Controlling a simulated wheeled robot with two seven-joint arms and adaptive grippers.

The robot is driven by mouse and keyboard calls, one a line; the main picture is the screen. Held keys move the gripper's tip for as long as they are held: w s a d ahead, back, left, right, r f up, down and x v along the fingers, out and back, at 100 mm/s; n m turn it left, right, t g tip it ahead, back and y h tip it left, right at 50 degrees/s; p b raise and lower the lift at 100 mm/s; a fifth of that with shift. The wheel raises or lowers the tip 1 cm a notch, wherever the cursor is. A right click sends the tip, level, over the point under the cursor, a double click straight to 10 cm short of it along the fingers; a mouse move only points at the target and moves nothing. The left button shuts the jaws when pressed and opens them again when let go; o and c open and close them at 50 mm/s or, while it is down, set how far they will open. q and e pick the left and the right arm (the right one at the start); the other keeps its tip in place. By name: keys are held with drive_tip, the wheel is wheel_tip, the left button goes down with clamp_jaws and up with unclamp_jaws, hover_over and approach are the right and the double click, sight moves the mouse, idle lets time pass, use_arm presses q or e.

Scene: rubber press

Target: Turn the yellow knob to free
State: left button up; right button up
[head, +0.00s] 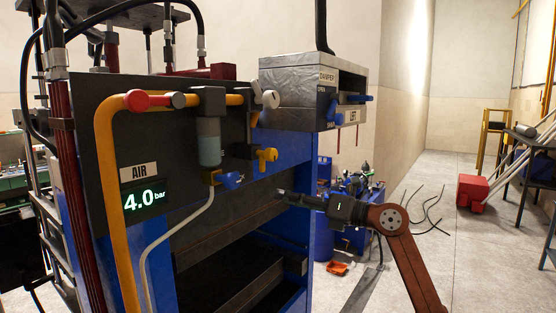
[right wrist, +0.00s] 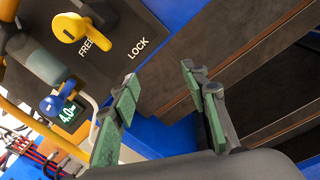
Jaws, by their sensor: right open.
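The yellow knob (head: 267,155) sits on the dark panel of the press, at the panel's right part. In the right wrist view the yellow knob (right wrist: 68,28) is at the upper left, with the words FREE (right wrist: 87,47) and LOCK (right wrist: 138,48) printed beside it. I cannot tell for certain which word it points to. My right gripper (head: 283,193) is below and slightly right of the knob in the head view, apart from it. In the right wrist view its green-padded fingers (right wrist: 158,88) are spread, with nothing between them. My left gripper is not in view.
A blue knob (head: 231,180) sits left of the yellow one, below a grey filter cylinder (head: 209,141). A yellow pipe (head: 104,190) and red knob (head: 137,100) are further left. A metal box marked DAMPER (head: 300,90) overhangs at the upper right. The pressure display (head: 144,201) reads 4.0 bar.

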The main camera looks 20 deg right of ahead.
sight(275, 155)
drive_tip(key=s+r+n+t+h, duration=0.1)
drive_tip(key=s+r+n+h, duration=0.1)
drive_tip(key=s+r, duration=0.75)
drive_tip(key=shift+n, duration=0.3)
drive_tip(key=w+a+r+p, duration=0.1)
drive_tip(key=w, duration=0.1)
drive_tip(key=w+a+r+p, duration=0.1)
drive_tip(key=w, duration=0.1)
drive_tip(key=w+p, duration=0.1)
drive_tip(key=w, duration=0.1)
drive_tip(key=shift+w+a+r, duration=0.1)
drive_tip(key=shift+a+r, duration=0.3)
drive_tip(key=shift+x, duration=0.85)
drive_tip(key=shift+d+f, duration=0.1)
clamp_jaws()
